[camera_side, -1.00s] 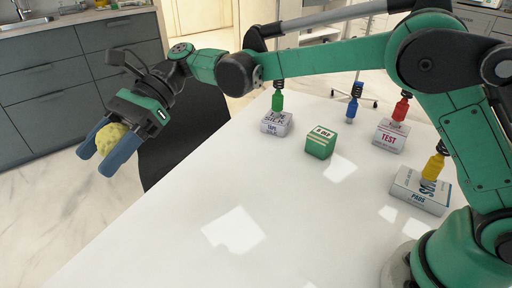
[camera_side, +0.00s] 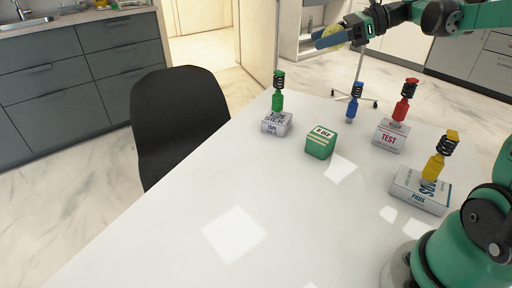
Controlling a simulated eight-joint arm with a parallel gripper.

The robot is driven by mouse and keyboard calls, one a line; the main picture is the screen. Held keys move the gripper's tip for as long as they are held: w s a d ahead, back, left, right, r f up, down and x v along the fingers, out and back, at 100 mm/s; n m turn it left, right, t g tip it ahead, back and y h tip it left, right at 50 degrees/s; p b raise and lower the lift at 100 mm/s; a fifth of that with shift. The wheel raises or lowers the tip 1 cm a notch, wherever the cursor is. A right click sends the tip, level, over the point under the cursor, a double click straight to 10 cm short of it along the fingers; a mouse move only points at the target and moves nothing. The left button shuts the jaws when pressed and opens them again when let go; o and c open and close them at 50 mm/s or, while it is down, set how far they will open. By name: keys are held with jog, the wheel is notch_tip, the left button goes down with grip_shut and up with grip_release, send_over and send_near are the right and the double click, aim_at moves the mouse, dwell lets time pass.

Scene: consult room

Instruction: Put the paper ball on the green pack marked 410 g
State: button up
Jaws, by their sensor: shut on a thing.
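My gripper (camera_side: 330,38) is at the top of the side view, high up and beyond the far side of the table in the picture. Its blue fingers are shut on the yellow, crumpled-looking paper ball (camera_side: 333,36), which is partly hidden by a finger. The green pack (camera_side: 319,147) stands on the white table, well below my gripper in the picture. It has a pale label on top and light stripes on its side. The marking on it is too small to read surely, and its top is bare.
Packs topped by coloured spring pieces surround it: green on the tape pack (camera_side: 276,128), red on the TEST pack (camera_side: 389,139), yellow on the PADS pack (camera_side: 420,195). A blue spring piece (camera_side: 352,108) stands behind. The white table (camera_side: 180,225) is clear at front left. A black chair (camera_side: 180,115) stands left.

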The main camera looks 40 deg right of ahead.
aim_at(316, 133)
jog(key=shift+s+d+f, duration=0.1)
jog(key=shift+s+d, duration=0.2)
jog(key=shift+d, duration=0.2)
notch_tip(316, 133, down, 20)
jog(key=shift+r, duration=0.15)
jog(key=o, duration=1.2)
